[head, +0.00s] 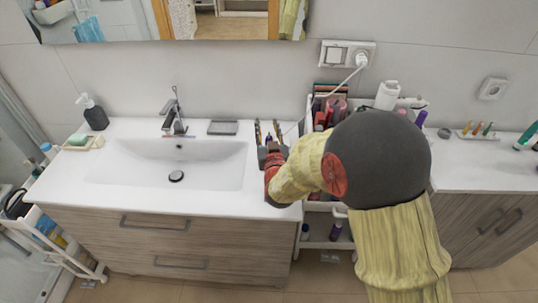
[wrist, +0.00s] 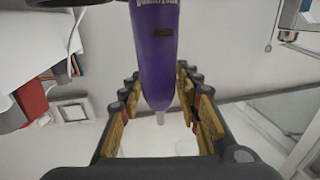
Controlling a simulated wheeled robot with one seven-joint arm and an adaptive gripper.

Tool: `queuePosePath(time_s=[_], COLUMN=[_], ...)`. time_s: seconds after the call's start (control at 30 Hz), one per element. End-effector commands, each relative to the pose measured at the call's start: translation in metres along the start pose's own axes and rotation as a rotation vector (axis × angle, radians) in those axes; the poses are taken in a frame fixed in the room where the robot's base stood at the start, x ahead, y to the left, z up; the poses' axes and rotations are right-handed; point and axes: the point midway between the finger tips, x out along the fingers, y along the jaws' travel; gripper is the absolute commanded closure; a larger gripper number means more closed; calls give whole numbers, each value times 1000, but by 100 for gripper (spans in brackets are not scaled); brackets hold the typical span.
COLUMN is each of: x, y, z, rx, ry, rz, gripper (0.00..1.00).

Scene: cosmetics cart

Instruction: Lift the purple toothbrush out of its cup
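In the wrist view a purple, tapered body with pale lettering (wrist: 157,50) comes down from the top edge and ends in a small grey nub. It looks like the toothbrush, but its upper part is cut off. My gripper (wrist: 159,80) has its two padded fingers apart, one on each side of it. I cannot tell whether either finger touches it. In the head view my gripper (head: 272,152) is at the right edge of the sink counter, by several thin upright sticks (head: 277,130). The cup is mostly hidden there, and no purple toothbrush can be made out.
The sink basin (head: 170,165) is left of my gripper, with a tap (head: 174,112) behind it. A dark flat dish (head: 223,127) lies at the back. A crowded cart (head: 318,240) stands to the right, partly behind my arm. The wall is close behind.

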Motion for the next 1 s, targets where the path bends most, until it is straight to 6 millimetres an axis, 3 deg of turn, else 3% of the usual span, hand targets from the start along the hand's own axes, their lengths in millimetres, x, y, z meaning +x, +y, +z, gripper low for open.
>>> queuePosePath(time_s=[0.53,1.0], x=[0,0], y=[0,0], z=[0,0], rx=[0,0], ry=[0,-1], rz=[0,0], gripper=[100,100])
